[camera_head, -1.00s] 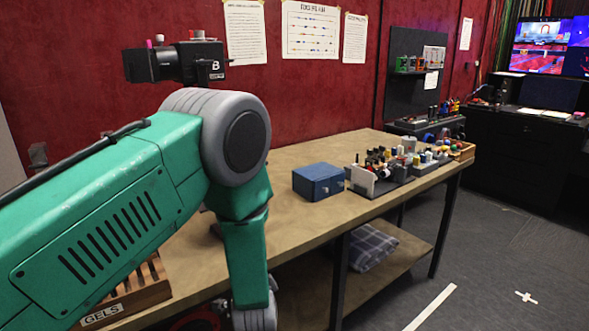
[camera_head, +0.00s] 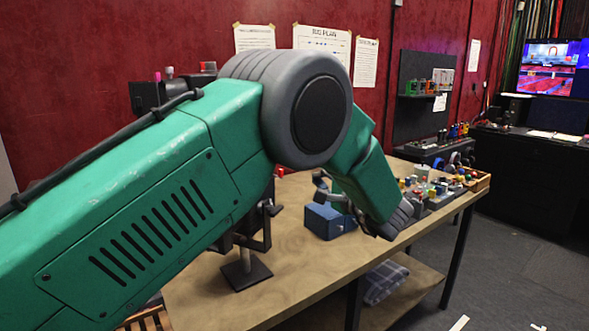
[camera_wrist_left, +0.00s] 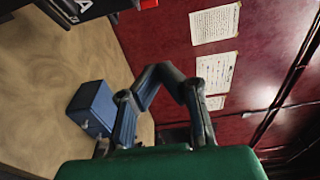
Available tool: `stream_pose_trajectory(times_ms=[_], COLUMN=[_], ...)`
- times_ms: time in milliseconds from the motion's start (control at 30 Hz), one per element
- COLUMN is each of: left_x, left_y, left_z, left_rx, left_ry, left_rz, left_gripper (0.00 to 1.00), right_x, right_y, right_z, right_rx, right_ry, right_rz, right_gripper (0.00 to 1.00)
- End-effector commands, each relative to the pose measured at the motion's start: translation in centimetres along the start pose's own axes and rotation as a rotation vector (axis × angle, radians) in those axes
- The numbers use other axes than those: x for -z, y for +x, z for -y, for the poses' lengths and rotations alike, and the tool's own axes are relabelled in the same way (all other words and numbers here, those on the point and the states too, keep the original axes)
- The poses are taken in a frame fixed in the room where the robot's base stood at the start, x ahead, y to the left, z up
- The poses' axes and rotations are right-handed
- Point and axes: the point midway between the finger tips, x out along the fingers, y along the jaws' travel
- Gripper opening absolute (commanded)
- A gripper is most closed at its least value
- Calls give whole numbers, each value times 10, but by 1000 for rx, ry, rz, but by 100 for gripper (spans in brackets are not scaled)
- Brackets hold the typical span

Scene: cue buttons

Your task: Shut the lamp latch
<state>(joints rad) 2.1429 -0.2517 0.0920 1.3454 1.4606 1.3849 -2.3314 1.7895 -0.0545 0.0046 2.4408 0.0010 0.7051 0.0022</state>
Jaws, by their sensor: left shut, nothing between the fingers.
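No lamp latch can be made out for certain. A dark bracket on a post with a square black base (camera_head: 246,272) stands on the bench, its upper part covered by my left arm. A black unit with red and pink knobs (camera_head: 150,94) shows behind the arm. A black unit marked A (camera_wrist_left: 84,5) is cut off at the top of the left wrist view. My left gripper (camera_head: 322,186) is partly hidden by its arm, above the blue box (camera_head: 322,221). In the left wrist view its fingers (camera_wrist_left: 162,70) come together, empty. My right gripper is not in view.
The wooden bench (camera_head: 300,262) has bare room around the post and blue box. Small coloured parts (camera_head: 440,187) crowd its right end. The blue box (camera_wrist_left: 90,106) also shows in the left wrist view. A red wall (camera_head: 100,40) with papers stands behind.

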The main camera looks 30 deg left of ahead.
Motion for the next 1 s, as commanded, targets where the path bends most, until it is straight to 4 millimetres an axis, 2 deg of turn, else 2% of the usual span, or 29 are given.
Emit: stream_pose_trajectory(times_ms=[267, 367, 467, 700, 900, 1000], left_x=[1, 1, 0, -1, 0, -10], left_y=[-1, 5, 18, 68, 102, 96], left_z=[-1, -1, -1, -2, -1, 1], left_rx=[1, 1, 1, -2, 0, 1], left_ry=[1, 1, 0, -2, 0, 4], left_rz=[-2, -1, 0, 1, 0, -4], left_gripper=[0, 0, 0, 0, 0, 0], right_x=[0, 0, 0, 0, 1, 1], right_y=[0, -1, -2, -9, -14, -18], right_z=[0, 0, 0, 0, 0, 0], right_rx=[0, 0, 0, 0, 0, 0], right_ry=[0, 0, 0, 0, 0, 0], right_rz=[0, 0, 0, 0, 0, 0], right_gripper=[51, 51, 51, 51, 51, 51])
